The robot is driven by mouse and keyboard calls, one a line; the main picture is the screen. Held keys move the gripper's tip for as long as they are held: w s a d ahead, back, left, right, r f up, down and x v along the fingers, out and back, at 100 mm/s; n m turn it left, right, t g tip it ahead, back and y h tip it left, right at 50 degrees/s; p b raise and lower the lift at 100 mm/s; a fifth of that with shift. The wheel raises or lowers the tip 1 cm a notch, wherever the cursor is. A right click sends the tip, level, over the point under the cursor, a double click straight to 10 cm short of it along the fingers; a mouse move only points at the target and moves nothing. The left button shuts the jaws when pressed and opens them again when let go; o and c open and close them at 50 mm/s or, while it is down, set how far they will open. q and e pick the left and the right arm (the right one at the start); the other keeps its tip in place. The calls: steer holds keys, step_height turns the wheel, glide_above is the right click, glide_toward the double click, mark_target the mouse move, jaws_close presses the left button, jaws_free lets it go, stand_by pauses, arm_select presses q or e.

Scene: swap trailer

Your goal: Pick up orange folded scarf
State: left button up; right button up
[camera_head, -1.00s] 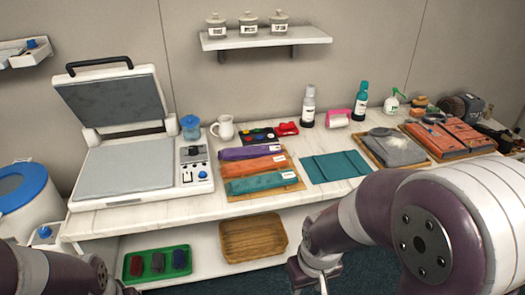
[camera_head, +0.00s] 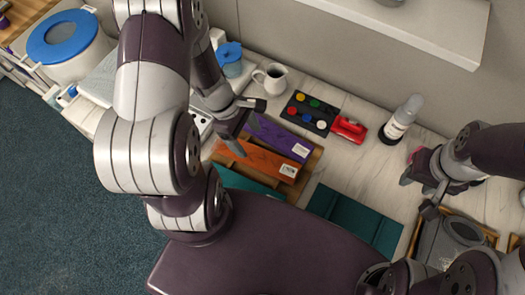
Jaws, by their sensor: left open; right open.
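The orange folded scarf (camera_head: 262,159) lies on a wooden tray (camera_head: 310,165), between a purple folded scarf (camera_head: 280,137) and a teal folded scarf (camera_head: 240,183). A white label is on its right end. My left gripper (camera_head: 238,145) is open, over the left part of the orange and purple scarves, and hides some of them. I cannot tell whether it touches the orange scarf. My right gripper (camera_head: 418,195) is open and empty, to the right, near the grey item on the right-hand tray.
A teal cloth (camera_head: 355,222) lies right of the tray. Behind stand a white jug (camera_head: 271,78), a paint palette (camera_head: 311,112), a red item (camera_head: 348,128) and a bottle (camera_head: 401,119). A shelf (camera_head: 420,25) overhangs the back. A blue-lidded bin (camera_head: 63,40) stands at the upper left.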

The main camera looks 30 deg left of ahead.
mark_target(257, 157)
arm_select(q)
steer(key=shift+x, duration=0.85)
steer(key=shift+s+f, duration=0.2)
steer(key=shift+f, duration=0.15)
steer(key=x, duration=0.4)
steer(key=shift+s+d, duration=0.1)
steer(key=shift+s, duration=0.25)
steer(key=shift+w+d+f, duration=0.25)
steer(key=shift+d+f, duration=0.05)
steer(key=shift+f, duration=0.05)
steer(key=shift+s+a, duration=0.15)
steer(key=shift+a, duration=0.05)
steer(key=c, duration=0.8)
steer(key=shift+c, duration=0.2)
steer(key=shift+d, duration=0.1)
